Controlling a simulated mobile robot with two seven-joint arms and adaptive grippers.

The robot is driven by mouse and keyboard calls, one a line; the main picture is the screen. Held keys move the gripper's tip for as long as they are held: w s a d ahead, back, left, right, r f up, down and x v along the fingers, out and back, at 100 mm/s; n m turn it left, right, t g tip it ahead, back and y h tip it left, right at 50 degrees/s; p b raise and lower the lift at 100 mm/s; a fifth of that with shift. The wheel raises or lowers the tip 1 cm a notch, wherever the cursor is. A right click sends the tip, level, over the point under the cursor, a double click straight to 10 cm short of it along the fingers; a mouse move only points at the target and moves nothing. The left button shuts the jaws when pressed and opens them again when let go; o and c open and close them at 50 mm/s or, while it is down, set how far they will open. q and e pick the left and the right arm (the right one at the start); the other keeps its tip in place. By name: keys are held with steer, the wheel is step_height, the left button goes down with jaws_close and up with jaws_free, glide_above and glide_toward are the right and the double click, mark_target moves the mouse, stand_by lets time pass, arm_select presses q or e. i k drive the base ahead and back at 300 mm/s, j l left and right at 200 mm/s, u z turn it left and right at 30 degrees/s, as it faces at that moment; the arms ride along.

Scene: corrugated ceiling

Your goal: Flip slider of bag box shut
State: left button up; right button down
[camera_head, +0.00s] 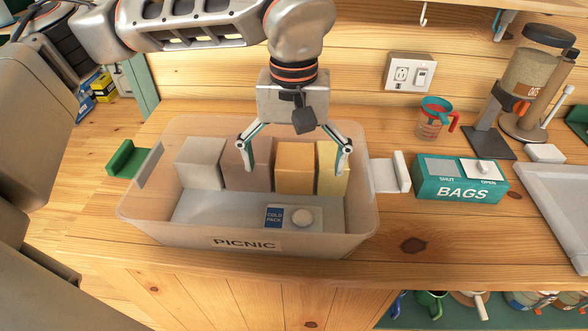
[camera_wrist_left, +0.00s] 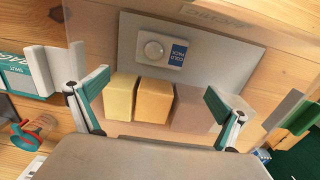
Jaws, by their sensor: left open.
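The teal bag box (camera_head: 460,186), labelled BAGS, lies on the counter right of the picnic bin. Its white slider (camera_head: 482,170) has a knob and sits at the right, by the word OPEN; the word SHUT is on the left. Part of the box shows at the left edge of the left wrist view (camera_wrist_left: 22,78). My left gripper (camera_head: 297,170) is open above the picnic bin, its fingers spread over the blocks, well left of the bag box. It also shows open in the left wrist view (camera_wrist_left: 158,92). My right gripper is not in view.
The clear PICNIC bin (camera_head: 190,239) holds several blocks and a cold pack (camera_head: 274,217). A white bin latch (camera_head: 402,171) stands between bin and bag box. A measuring cup (camera_head: 432,122), dispenser (camera_head: 530,85) and grey tray (camera_head: 560,200) surround the box. Bare counter lies in front.

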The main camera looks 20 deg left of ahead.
mark_target(480, 169)
steer(key=k, duration=1)
